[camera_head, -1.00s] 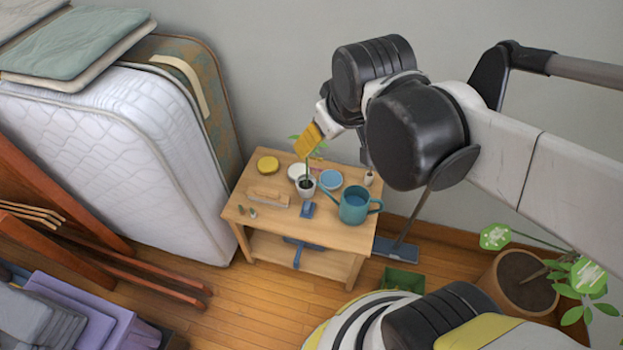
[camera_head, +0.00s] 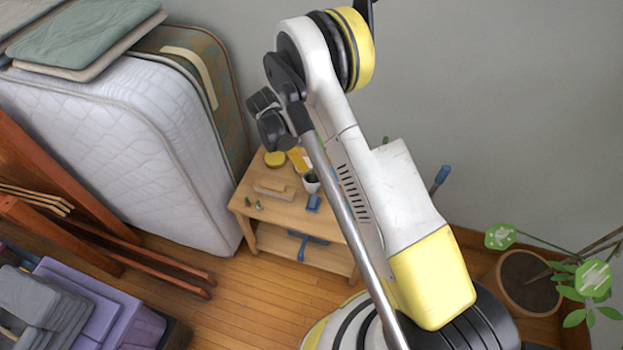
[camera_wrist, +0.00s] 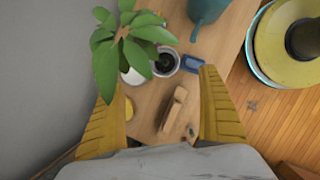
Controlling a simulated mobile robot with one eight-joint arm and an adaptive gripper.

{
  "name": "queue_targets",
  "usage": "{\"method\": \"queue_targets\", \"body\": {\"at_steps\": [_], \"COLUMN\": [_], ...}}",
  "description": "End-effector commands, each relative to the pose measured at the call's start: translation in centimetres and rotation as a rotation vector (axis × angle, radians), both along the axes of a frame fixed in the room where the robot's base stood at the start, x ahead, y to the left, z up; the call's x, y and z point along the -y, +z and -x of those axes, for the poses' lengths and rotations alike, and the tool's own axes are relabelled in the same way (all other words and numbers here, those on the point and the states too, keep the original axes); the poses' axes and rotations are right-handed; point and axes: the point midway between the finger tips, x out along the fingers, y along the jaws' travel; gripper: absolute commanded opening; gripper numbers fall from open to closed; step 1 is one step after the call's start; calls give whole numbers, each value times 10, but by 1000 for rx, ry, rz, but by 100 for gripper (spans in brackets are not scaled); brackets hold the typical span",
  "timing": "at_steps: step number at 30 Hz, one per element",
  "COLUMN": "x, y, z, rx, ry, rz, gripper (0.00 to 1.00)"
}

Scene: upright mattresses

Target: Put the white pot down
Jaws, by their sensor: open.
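A white pot (camera_head: 311,182) with dark soil stands upright on the small wooden table (camera_head: 270,210), beside a blue object (camera_head: 313,202); my arm hides part of this area. In the wrist view the white pot (camera_wrist: 165,63) shows from above, beyond my fingertips and touched by neither. My gripper (camera_wrist: 163,82) is open and empty, its yellow fingers spread wide over the table. One yellow finger shows in the head view (camera_head: 299,158).
A leafy green plant (camera_wrist: 128,48) rises close to the left finger. A teal watering can (camera_wrist: 206,10) stands at the top of the wrist view. A wooden block (camera_wrist: 174,110) lies on the table. An upright white mattress (camera_head: 120,140) stands to the left.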

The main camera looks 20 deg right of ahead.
Motion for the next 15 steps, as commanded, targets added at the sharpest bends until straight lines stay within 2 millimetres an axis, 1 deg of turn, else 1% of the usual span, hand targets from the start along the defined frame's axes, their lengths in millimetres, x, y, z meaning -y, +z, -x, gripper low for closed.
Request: {"method": "queue_targets", "body": {"at_steps": [1,3,7,11,15], "x": [0,0,1,7,17], "y": [-16,-29,-44,-60,-83], "z": [1,2,4,4,4], "rx": [-22,-43,-62,-62,-61], "ry": [23,49,69,69,68], "rz": [11,22,29,29,29], "gripper": [89,89,89,89,89]}}
